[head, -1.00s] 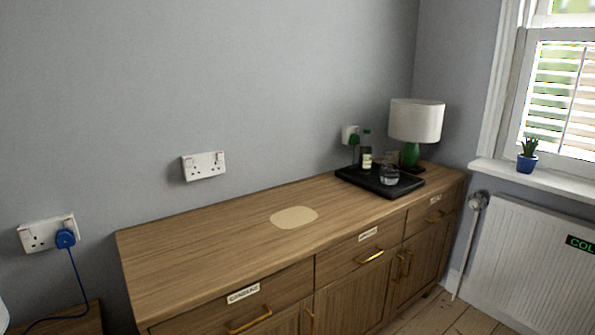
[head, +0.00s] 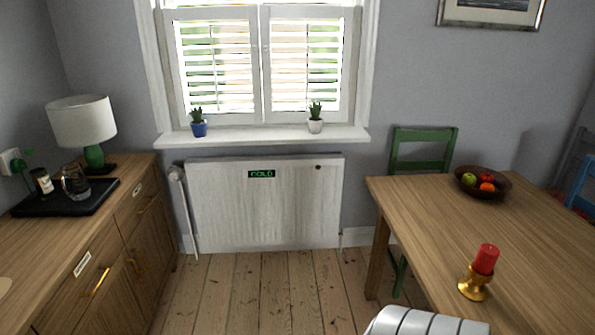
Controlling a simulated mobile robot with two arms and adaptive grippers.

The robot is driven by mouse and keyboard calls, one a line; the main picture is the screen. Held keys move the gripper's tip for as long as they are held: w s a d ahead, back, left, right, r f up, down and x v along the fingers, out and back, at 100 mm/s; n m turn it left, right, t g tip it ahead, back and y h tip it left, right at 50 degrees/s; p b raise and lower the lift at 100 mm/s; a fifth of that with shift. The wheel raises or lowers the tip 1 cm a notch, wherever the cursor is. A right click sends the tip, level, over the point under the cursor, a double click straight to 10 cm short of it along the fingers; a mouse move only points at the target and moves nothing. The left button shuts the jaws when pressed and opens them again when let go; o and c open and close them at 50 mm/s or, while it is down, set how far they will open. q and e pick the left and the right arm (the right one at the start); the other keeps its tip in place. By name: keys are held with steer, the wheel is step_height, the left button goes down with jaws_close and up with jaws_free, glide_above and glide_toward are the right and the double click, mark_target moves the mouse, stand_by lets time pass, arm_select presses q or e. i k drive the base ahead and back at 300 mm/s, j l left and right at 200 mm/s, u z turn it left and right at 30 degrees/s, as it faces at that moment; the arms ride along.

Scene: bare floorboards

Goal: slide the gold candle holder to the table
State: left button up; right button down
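The gold candle holder (head: 474,287) stands upright near the left edge of the wooden table (head: 470,222), at the lower right of the head view. A red candle (head: 486,259) stands in it, leaning slightly to the right in the picture. The table runs out of view at the right and bottom. Neither of my grippers shows. A white ribbed part at the bottom edge, close to the table, looks like part of my arm.
A bowl of fruit (head: 483,183) sits on the table's far side, with a green chair (head: 423,149) behind it. A sideboard (head: 88,228) with a tray (head: 66,199) and lamp (head: 82,122) stands left. Bare floorboards (head: 266,285) lie between, before a radiator (head: 265,205).

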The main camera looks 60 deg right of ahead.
mark_target(474, 288)
steer(key=z, duration=3.1)
steer(key=i+j+z, duration=0.1)
steer(key=j, duration=0.35)
steer(key=i+j+z, duration=0.1)
steer(key=j, duration=0.35)
steer(key=i+j, duration=0.15)
steer(key=j, duration=0.3)
steer(key=i+j+z, duration=0.15)
steer(key=j, duration=0.3)
